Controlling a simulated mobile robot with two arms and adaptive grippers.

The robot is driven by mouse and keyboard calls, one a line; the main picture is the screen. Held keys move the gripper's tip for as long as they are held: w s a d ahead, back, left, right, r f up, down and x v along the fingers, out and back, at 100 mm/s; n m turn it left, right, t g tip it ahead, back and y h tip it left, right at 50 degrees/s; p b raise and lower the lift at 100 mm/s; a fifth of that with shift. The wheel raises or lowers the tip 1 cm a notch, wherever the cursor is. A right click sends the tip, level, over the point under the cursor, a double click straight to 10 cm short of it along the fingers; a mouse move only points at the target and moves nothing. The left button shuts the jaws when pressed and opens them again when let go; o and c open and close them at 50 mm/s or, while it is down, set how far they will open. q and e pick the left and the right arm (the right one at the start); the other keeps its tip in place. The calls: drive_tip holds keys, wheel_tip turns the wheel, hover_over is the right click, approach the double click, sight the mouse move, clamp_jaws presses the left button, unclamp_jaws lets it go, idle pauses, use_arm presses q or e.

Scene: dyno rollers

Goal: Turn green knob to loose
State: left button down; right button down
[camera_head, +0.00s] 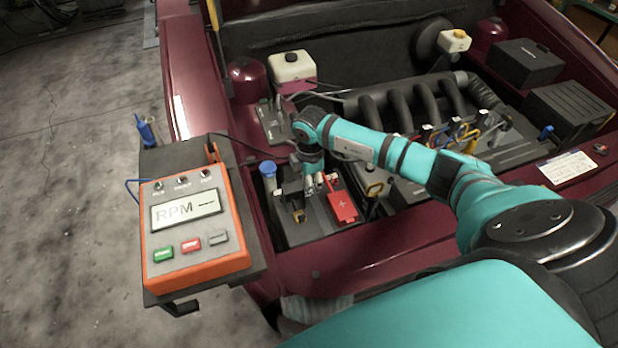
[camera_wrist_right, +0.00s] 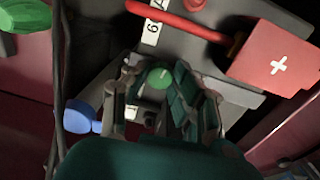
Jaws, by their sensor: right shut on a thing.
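The green knob (camera_wrist_right: 159,77) shows in the right wrist view as a small round green top with a pale mark on it. It sits between the fingers of my right gripper (camera_wrist_right: 160,96), which is shut on it. In the head view my right gripper (camera_head: 312,182) points down over the dark battery area at the front left of the engine bay, and the knob is hidden there. I cannot read the knob's setting. My left gripper is not in view.
A red cover with a white cross (camera_head: 341,206) lies close to the right of my gripper. A blue-capped tube (camera_head: 268,170) stands close on the left. The orange RPM box (camera_head: 192,228) sits further left. Black engine pipes (camera_head: 405,105) lie behind on the right.

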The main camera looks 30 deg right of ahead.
drive_tip(key=shift+w+d+r+m+p, duration=0.15)
drive_tip(key=shift+m+p, duration=0.15)
drive_tip(key=shift+m, duration=0.5)
drive_tip(key=c, duration=1.3)
unclamp_jaws()
drive_tip(key=shift+c, duration=0.2)
wheel_tip(320, 180, up, 12)
drive_tip(key=shift+s, duration=0.35)
